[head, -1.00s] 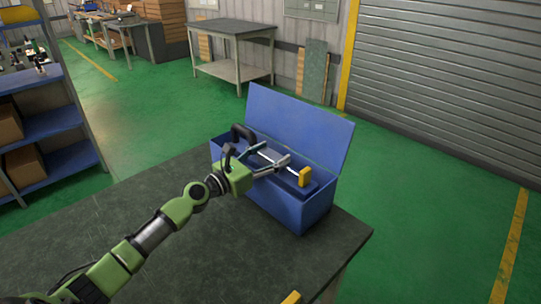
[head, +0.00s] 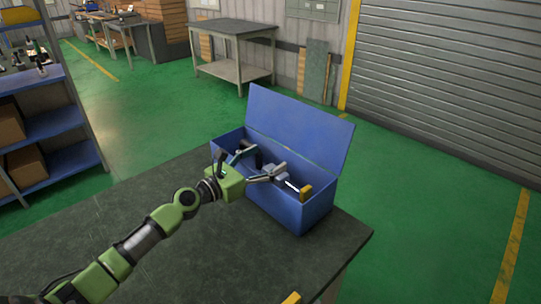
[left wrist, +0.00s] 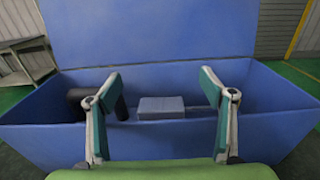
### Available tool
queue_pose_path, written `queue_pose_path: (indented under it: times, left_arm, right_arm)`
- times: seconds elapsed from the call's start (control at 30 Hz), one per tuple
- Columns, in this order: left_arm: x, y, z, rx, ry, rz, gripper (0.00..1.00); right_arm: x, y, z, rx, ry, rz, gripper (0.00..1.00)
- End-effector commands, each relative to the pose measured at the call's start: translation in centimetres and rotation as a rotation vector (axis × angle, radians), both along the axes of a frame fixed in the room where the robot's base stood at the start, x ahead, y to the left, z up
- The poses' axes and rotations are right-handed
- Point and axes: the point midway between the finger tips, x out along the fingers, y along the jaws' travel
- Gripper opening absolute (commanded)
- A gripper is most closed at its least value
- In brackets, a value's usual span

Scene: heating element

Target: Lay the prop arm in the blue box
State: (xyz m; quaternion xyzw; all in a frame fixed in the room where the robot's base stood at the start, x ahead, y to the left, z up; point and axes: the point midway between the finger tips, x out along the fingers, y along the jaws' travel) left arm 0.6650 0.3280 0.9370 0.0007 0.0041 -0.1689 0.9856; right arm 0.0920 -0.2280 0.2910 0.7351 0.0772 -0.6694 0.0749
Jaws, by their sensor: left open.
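The blue box (head: 300,216) stands on the dark table with its lid up at the back. The prop arm appears to be the piece with a dark end (head: 250,153), a pale rod (head: 291,184) and a yellow end (head: 306,192); it lies low in the box. In the left wrist view a dark piece (left wrist: 76,97) and a grey block (left wrist: 161,107) show inside the box. My left gripper (head: 266,164) is open over the box, its fingers apart with nothing between the tips. It partly hides the prop arm. My right gripper is out of view.
The dark table top (head: 190,255) is clear at the front. A small yellow piece (head: 291,298) shows at the bottom edge of the head view. A blue shelf (head: 60,125) stands at the left, and another table (head: 232,28) stands farther back.

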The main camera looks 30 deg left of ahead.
Motion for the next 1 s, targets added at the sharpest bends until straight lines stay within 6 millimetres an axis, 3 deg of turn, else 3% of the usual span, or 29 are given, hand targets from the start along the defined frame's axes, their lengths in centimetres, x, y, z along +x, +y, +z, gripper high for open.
queue_pose_path:
  times: [0.1, 0.33, 1.0]
  left_arm:
    - [-1.9, 0.7, -0.5, 0.001, 0.008, 0.001, 0.75]
    - [-4.1, 1.5, 0.0, 0.000, 0.002, 0.002, 0.75]
    - [-4.4, 1.7, 0.6, 0.000, -0.004, 0.003, 0.75]
  right_arm:
    - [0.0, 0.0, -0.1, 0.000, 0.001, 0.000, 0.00]
    - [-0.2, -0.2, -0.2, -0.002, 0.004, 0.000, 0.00]
    - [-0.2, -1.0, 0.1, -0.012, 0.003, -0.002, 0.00]
